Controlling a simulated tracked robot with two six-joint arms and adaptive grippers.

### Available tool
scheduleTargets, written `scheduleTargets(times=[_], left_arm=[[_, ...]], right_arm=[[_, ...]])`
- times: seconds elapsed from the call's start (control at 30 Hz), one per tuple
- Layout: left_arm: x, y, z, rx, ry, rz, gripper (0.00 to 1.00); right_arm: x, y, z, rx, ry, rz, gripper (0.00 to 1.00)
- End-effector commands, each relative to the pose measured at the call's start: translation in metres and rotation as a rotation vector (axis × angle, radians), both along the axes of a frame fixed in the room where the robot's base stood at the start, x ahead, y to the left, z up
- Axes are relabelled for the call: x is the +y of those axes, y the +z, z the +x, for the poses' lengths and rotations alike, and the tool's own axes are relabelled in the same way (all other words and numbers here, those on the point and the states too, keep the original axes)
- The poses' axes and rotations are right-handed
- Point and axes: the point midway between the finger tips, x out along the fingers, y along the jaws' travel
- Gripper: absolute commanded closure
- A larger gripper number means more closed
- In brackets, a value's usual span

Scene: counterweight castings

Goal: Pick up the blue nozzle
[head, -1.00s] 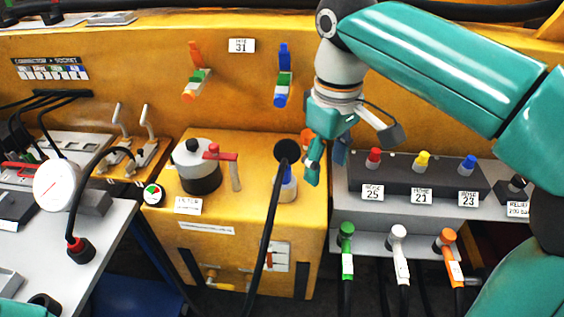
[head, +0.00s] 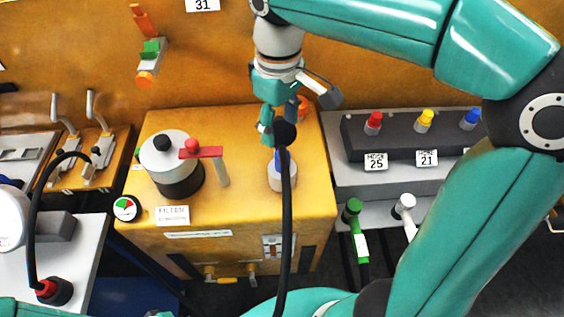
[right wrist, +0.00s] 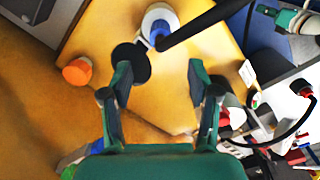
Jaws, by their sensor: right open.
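A white pot with a blue part in its top (head: 278,158) stands on the yellow cabinet; a black hose passes in front. The blue part also shows beyond my fingers in the right wrist view (right wrist: 157,36). I cannot tell whether it is a nozzle. My right gripper (head: 272,126) is open above and behind the pot, its fingers (right wrist: 160,75) spread with nothing gripped between them. A black disc (right wrist: 130,63) shows close to its left finger. My left gripper is not in view.
An orange-green fitting (head: 149,48) hangs on the wall. An orange cap (right wrist: 77,71) lies left of my fingers. A filter with a red handle (head: 172,165) stands left of the pot. A dark block with coloured knobs (head: 400,137) is to the right.

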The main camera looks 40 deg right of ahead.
Motion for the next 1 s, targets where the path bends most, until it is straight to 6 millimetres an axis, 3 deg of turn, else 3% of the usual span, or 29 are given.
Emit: scheduleTargets(times=[0.13,0.47,0.7,1.0], left_arm=[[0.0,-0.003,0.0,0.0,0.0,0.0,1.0],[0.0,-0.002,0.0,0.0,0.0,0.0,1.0],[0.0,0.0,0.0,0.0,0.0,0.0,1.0],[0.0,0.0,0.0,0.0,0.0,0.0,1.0]], right_arm=[[0.0,-0.027,-0.001,0.002,-0.001,0.0,0.39],[-0.001,-0.051,-0.002,0.002,-0.001,0.0,0.39],[-0.001,-0.084,-0.006,0.004,-0.001,-0.001,0.39],[-0.001,-0.094,-0.005,-0.002,0.0,0.001,0.39]])
